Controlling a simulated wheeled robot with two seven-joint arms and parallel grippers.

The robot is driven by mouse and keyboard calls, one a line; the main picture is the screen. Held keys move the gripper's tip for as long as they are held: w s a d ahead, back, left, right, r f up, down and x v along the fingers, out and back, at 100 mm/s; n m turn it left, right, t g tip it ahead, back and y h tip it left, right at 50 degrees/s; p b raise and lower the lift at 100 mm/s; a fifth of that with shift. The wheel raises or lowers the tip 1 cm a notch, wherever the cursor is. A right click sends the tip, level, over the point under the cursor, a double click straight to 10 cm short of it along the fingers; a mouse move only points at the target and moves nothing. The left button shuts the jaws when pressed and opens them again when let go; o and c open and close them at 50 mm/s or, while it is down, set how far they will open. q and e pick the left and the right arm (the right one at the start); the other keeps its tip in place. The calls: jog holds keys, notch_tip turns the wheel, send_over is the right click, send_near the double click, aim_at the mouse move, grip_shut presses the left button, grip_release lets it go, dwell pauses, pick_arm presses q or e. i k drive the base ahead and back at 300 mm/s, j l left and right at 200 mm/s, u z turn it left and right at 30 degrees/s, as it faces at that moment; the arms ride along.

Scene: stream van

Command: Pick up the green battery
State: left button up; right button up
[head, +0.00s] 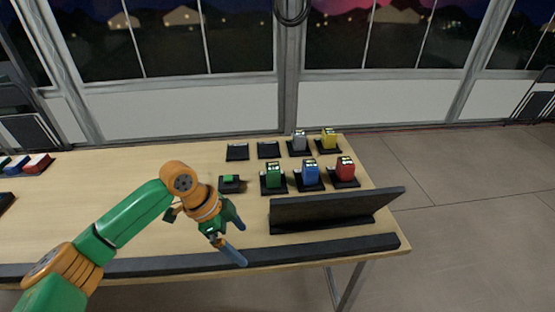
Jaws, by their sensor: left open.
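A green battery (273,176) stands upright in a black holder on the wooden table, left of a blue battery (308,173) and a red battery (345,169). A smaller, low green piece (228,178) sits on a black base to its left; I cannot tell whether it is also a battery. My left gripper (240,243) is open and empty, in front of and to the left of the green battery, apart from it. Its fingers point toward the front right. My right gripper is not in view.
A grey battery (299,140) and a yellow battery (328,138) stand behind, beside two empty black holders (237,152). A dark upright panel (330,210) stands at the front right. A black strip (320,249) runs along the front edge. The table's left middle is clear.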

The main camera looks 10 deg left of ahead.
aim_at(273, 168)
jog(key=i, duration=0.95)
